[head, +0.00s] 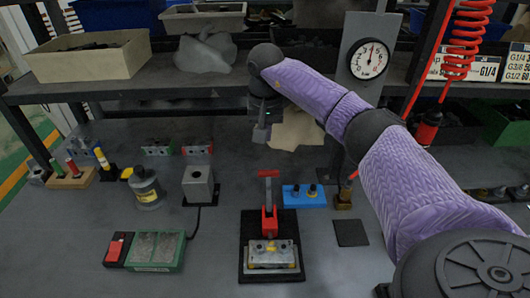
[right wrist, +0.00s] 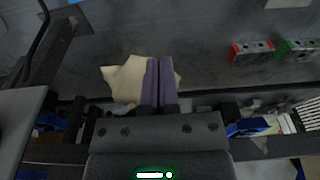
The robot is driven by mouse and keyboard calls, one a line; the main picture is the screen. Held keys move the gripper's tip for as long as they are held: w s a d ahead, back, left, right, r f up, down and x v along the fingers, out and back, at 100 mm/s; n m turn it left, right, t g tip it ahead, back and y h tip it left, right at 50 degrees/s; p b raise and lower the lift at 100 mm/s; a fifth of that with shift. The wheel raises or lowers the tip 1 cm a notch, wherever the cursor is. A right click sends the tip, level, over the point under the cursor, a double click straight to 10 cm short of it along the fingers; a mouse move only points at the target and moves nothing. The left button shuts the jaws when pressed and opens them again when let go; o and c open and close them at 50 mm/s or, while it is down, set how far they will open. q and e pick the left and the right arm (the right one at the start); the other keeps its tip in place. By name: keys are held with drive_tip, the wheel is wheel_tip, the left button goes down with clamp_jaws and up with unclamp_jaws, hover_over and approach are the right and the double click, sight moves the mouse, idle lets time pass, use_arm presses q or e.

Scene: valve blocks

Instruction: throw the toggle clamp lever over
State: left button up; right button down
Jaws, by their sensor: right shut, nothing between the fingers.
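The toggle clamp (head: 268,228) stands on a black base plate at the front middle of the bench in the head view. Its red lever (head: 268,182) points up, with a crossbar at the top. A metal block (head: 271,256) with a yellow part on it sits at the front of the plate. My right gripper (head: 261,134) hangs above and behind the lever, apart from it. In the right wrist view its two fingers (right wrist: 160,82) are together with nothing between them. The clamp is not seen in the right wrist view. My left gripper is not in view.
A blue block (head: 304,195) stands right of the clamp, and a grey block (head: 198,184) stands to the left. A beige cloth (head: 296,130) lies behind my gripper. A shelf (head: 140,88) runs across the back.

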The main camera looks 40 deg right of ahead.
sight(269, 191)
drive_tip(key=f+b, duration=0.1)
drive_tip(key=f, duration=0.2)
drive_tip(key=f+b, duration=0.1)
drive_tip(key=f, duration=0.2)
drive_tip(key=w+f+b, duration=0.1)
drive_tip(key=f, duration=0.3)
drive_tip(key=shift+d+b, duration=0.3)
drive_tip(key=shift+b, duration=0.05)
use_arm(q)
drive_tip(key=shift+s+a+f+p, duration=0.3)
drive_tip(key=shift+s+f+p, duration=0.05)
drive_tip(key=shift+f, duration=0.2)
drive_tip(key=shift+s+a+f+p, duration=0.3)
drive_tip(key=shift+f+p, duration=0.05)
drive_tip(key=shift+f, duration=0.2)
use_arm(e)
drive_tip(key=s+a+r, duration=0.2)
drive_tip(key=shift+s, duration=0.35)
drive_tip(key=shift+r, duration=0.1)
